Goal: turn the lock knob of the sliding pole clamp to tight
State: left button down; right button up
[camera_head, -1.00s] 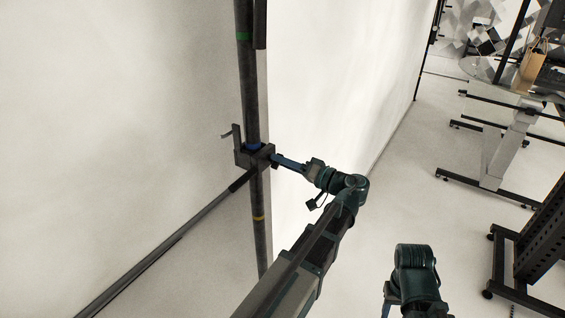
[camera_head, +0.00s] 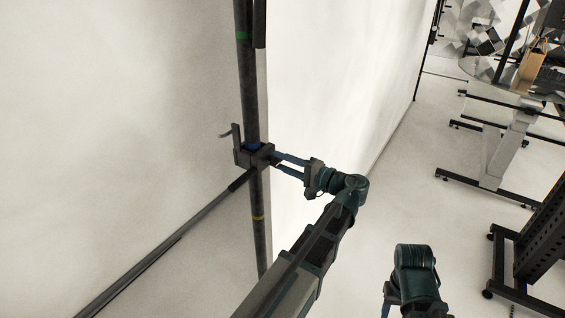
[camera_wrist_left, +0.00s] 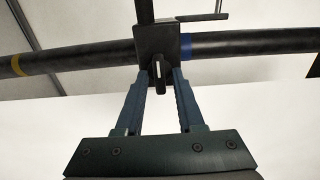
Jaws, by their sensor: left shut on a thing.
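The sliding pole clamp (camera_head: 243,157) is a dark block around the dark vertical pole (camera_head: 251,110); it also shows in the wrist view (camera_wrist_left: 152,40). Its lock knob (camera_wrist_left: 158,72) is small and dark with a white line along it, upright in the wrist view. My left gripper (camera_head: 275,161) reaches the clamp from the right, with its two blue fingers closed on the knob's sides. The knob is hidden in the head view. My right arm (camera_head: 415,268) hangs at the lower right; the part that may be its gripper is cut off by the frame.
The pole carries a green band (camera_head: 243,36), a blue band (camera_head: 253,146) at the clamp and a yellow band (camera_head: 258,218). A slanted rod (camera_head: 165,246) runs from the clamp to the lower left. A wheeled table frame (camera_head: 495,150) stands far right; floor between is clear.

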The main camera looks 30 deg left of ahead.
dwell(0.5)
pick_arm(q)
jog(key=c, duration=0.9)
grip_release()
jog(key=shift+o, duration=0.2)
jog(key=s+d, duration=0.1)
jog(key=d, duration=1.2)
jog(key=shift+d, duration=0.4)
